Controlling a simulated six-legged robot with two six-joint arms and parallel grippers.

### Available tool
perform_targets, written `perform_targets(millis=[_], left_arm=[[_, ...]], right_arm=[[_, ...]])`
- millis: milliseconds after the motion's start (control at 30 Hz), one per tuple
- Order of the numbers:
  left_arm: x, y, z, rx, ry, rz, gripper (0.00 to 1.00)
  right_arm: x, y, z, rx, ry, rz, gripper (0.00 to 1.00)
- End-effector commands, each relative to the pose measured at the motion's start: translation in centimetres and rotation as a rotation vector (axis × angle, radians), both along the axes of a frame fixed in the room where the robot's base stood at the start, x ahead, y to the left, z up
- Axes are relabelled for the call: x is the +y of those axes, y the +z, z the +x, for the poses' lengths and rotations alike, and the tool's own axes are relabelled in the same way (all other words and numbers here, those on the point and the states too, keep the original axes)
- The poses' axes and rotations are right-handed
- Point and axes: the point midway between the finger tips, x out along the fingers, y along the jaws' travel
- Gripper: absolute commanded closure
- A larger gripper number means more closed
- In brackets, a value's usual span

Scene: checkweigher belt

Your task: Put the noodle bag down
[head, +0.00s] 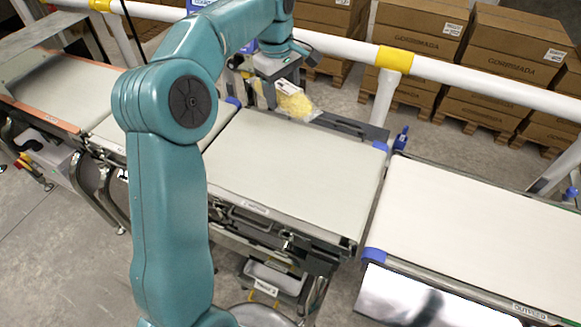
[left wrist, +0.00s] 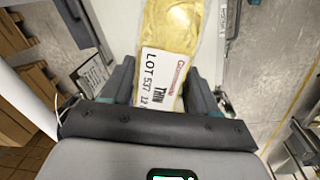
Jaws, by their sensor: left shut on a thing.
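The noodle bag (head: 294,100) is a clear bag of yellow noodles, seen at the far side of the belts in the head view. In the left wrist view the noodle bag (left wrist: 168,48) shows its white label with "LOT 537" towards the gripper. My left gripper (head: 269,92) is shut on the bag and holds it beyond the back edge of the middle belt. The gripper's two fingers show on either side of the bag in the left wrist view (left wrist: 160,85). My right gripper is in neither view.
The middle belt (head: 290,165) is bare. The outfeed belt (head: 480,225) at right is also bare, with a gap between them. A white rail (head: 460,72) with yellow joints runs behind. Stacked brown cartons (head: 420,35) stand beyond it.

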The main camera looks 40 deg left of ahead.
Motion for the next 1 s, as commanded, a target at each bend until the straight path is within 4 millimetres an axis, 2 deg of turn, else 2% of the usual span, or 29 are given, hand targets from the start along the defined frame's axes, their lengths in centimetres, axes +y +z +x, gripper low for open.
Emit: perform_targets(millis=[33, 200, 333, 467, 800, 900, 1000], left_arm=[[0.0, -1.7, 0.0, -0.002, 0.001, 0.001, 0.82], [0.1, -4.3, 0.0, -0.001, 0.001, 0.001, 0.82], [0.1, -5.7, 0.1, -0.002, 0.0, 0.001, 0.82], [0.1, -7.2, 0.2, 0.001, 0.001, 0.0, 0.82], [0.2, -16.7, 0.2, 0.004, 0.0, -0.001, 0.82], [0.1, -19.0, 0.2, 0.003, 0.0, -0.001, 0.82], [0.2, -20.6, 0.3, 0.001, 0.001, 0.0, 0.82]], right_arm=[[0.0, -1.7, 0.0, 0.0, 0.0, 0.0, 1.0], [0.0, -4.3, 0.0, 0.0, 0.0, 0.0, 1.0], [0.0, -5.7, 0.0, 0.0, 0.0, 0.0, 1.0], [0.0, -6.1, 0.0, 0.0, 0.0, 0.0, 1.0], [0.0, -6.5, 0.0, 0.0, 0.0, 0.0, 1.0], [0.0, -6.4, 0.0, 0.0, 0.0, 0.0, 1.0], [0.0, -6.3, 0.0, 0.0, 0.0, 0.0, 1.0]])
